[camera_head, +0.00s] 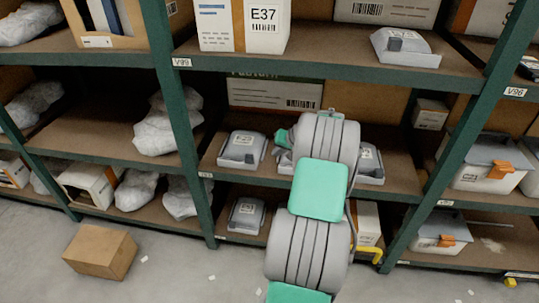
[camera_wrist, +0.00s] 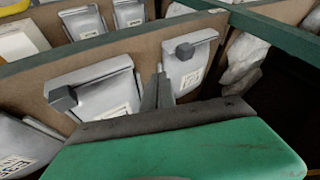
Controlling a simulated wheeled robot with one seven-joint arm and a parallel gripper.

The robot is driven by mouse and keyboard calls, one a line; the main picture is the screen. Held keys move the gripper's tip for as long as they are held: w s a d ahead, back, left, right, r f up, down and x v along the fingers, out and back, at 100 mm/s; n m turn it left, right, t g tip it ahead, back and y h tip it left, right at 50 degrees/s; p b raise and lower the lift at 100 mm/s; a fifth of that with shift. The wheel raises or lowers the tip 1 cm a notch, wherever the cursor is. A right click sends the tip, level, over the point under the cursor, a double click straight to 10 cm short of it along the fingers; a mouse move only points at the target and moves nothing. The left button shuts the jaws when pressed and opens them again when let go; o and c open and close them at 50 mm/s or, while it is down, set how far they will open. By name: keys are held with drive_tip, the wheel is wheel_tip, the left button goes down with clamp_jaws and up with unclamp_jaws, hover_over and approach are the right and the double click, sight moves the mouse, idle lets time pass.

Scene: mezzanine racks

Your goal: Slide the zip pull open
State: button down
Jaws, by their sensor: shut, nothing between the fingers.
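Several light grey pouches, each with a label and a dark grey block-like pull, stand on the shelves. In the wrist view, one pouch (camera_wrist: 100,88) with its pull (camera_wrist: 62,97) is left of my gripper (camera_wrist: 158,82). Another pouch (camera_wrist: 190,68) with its pull (camera_wrist: 184,52) is just beyond and to the right of the fingertips. My fingers are together and empty; I cannot tell whether they touch that pouch. In the head view, a pouch (camera_head: 242,150) sits on the middle shelf left of my arm. Another pouch (camera_head: 371,163) is partly hidden by my arm, as are my fingers.
Green rack posts (camera_head: 183,135) and shelf edges frame the bay. A cardboard box (camera_head: 100,252) lies on the floor at left. Grey bins with orange latches (camera_head: 488,163) stand at right.

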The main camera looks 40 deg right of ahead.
sight(249, 159)
drive_tip(key=x, duration=0.7)
drive_tip(key=shift+w+f+p, duration=0.15)
drive_tip(key=shift+f+p, duration=0.1)
drive_tip(key=shift+p, duration=0.05)
drive_tip(key=w, duration=0.1)
drive_tip(key=w+a, duration=0.1)
drive_tip(key=w+a+p, duration=0.1)
drive_tip(key=shift+w+a+f, duration=0.2)
drive_tip(key=shift+w+f, duration=0.05)
drive_tip(key=shift+w, duration=0.1)
